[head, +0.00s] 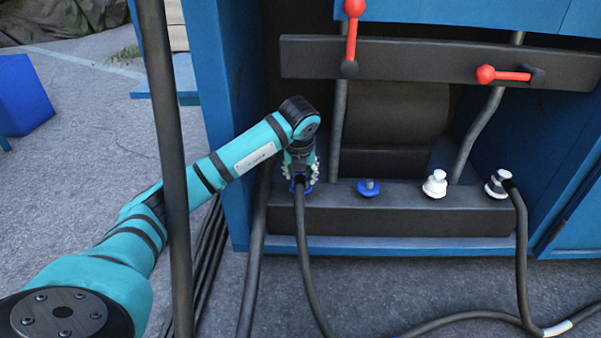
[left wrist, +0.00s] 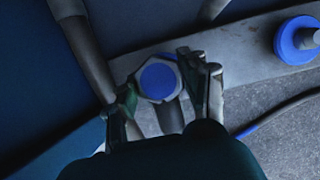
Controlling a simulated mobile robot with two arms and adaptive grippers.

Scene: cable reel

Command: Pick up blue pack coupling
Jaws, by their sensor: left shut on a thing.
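The blue pack coupling (head: 298,187) is at the left end of the dark manifold block, with a black cable hanging from it. My left gripper (head: 303,174) comes down on it from above and is shut on it. In the left wrist view the coupling's round blue end with a pale hexagonal rim (left wrist: 158,82) sits between the two fingers of my left gripper (left wrist: 165,84). Whether it is seated on the block or lifted off is hidden by the gripper. My right gripper is not in view.
On the block (head: 390,222) are a bare blue fitting (head: 369,188), a white fitting (head: 434,184) and a white coupling with cable (head: 497,184). Red-handled levers (head: 351,30) (head: 500,75) sit above. Black cable (head: 470,318) lies on the floor. A dark upright pole (head: 172,150) crosses before my left arm.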

